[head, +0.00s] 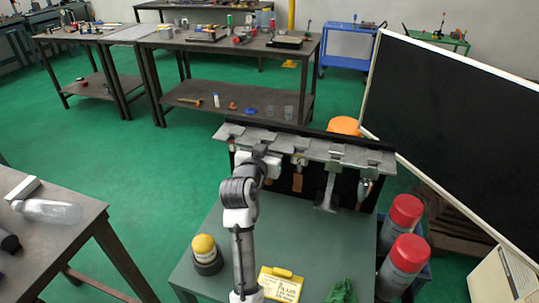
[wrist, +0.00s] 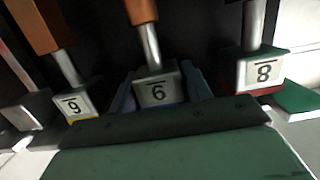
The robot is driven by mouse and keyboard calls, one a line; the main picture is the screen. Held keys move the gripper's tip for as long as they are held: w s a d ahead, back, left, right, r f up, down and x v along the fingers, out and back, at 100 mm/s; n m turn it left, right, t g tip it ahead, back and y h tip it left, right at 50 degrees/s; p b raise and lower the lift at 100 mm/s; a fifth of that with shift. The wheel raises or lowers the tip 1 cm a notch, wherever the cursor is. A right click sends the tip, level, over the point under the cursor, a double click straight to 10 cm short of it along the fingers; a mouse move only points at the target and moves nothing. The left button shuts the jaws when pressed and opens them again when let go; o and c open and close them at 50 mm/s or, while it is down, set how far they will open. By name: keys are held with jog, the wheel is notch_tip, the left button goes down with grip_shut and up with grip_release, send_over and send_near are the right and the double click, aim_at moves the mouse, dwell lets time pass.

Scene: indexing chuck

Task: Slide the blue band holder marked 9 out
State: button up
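In the wrist view a label block with blue sides (wrist: 157,90) sits in the middle. Its digit reads as 6 with a bar above it; if that bar is an underline, it is a 9 seen upside down. To its left a block with a yellow edge (wrist: 75,104) reads as 9, also with a bar above. To its right a block with a red edge (wrist: 263,70) reads 8. A metal shank rises from each. In the head view my gripper (head: 264,152) is at the rack's left part. Its fingers cannot be made out, nor whether it touches a holder.
The grey rack (head: 310,146) holds several tools above the green bench (head: 300,235). On the bench are a yellow card (head: 281,284), a green cloth (head: 341,292) and a yellow-topped cylinder (head: 206,252). Red-topped cylinders (head: 404,262) stand at right. A dark bar (wrist: 160,122) crosses before the blocks.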

grip_shut()
jog(key=shift+r, duration=0.2)
jog(key=shift+s, duration=0.1)
jog(key=f+v, duration=0.1)
jog(key=v, duration=0.6)
jog(key=shift+s+a, duration=0.2)
jog(key=shift+s, duration=0.2)
dwell(0.9)
